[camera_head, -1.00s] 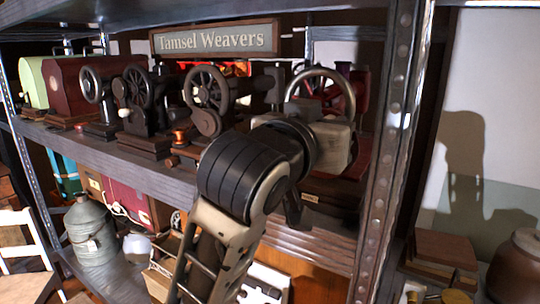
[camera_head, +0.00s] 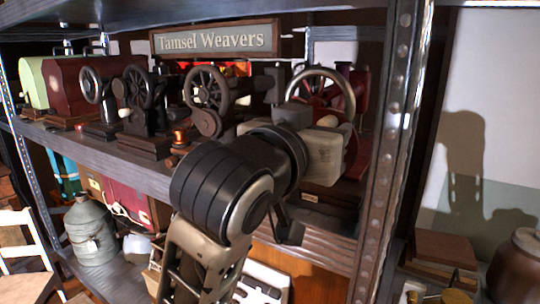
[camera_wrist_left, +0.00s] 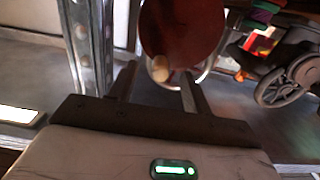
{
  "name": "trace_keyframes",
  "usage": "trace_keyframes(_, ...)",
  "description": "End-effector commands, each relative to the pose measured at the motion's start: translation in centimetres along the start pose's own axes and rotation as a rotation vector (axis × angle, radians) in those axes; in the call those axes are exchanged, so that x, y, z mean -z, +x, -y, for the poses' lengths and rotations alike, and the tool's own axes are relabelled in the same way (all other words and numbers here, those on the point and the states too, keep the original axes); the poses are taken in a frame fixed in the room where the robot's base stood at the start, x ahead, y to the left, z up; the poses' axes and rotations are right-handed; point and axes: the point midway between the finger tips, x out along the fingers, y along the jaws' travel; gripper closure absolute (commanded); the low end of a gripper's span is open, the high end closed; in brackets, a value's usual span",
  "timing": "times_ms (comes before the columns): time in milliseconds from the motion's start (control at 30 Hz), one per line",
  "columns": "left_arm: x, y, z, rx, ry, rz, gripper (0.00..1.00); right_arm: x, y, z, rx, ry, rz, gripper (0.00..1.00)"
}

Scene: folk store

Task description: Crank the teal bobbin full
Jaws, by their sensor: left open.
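My left gripper (camera_wrist_left: 158,88) is open in the left wrist view, one finger on each side of a pale rounded knob (camera_wrist_left: 160,68). The knob stands before a dark red part (camera_wrist_left: 185,30) and a pale metal wheel rim. I cannot tell whether the fingers touch the knob. In the head view my left arm covers much of the red machine (camera_head: 362,100) with a large grey wheel (camera_head: 352,88) at the shelf's right end. The teal bobbin cannot be made out in either view.
Several dark sewing machines (camera_head: 207,88) stand left along the upper shelf (camera_head: 120,160), below a "Tamsel Weavers" sign (camera_head: 215,40). A metal post (camera_head: 385,150) rises close to the right of my gripper. A grey-green can (camera_head: 90,232) stands on the lower shelf.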

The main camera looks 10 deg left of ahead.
Motion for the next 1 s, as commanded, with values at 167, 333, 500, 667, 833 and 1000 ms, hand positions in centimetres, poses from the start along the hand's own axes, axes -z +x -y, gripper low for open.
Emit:
trace_keyframes(167,0.0,-1.5,0.0,0.0,0.001,-0.001,0.51,0.0,0.0,0.0,0.0,0.0,0.0,0.68)
trace_keyframes(333,0.0,-2.9,0.0,0.0,0.001,0.0,0.51,0.0,0.0,0.0,0.001,0.0,0.0,0.68)
trace_keyframes(500,0.0,-4.2,0.0,0.0,0.001,-0.001,0.51,0.0,0.0,0.0,0.001,0.0,0.0,0.68)
trace_keyframes(667,0.0,-5.5,0.0,-0.001,0.0,-0.001,0.51,0.0,0.0,0.0,0.001,0.0,0.0,0.68)
trace_keyframes(833,-0.1,-6.2,0.0,0.0,0.0,0.0,0.51,0.0,0.0,0.0,0.001,0.0,0.0,0.68)
trace_keyframes(1000,-0.1,-6.3,0.0,0.0,0.0,0.001,0.51,0.0,0.0,0.0,0.001,0.0,0.0,0.68)
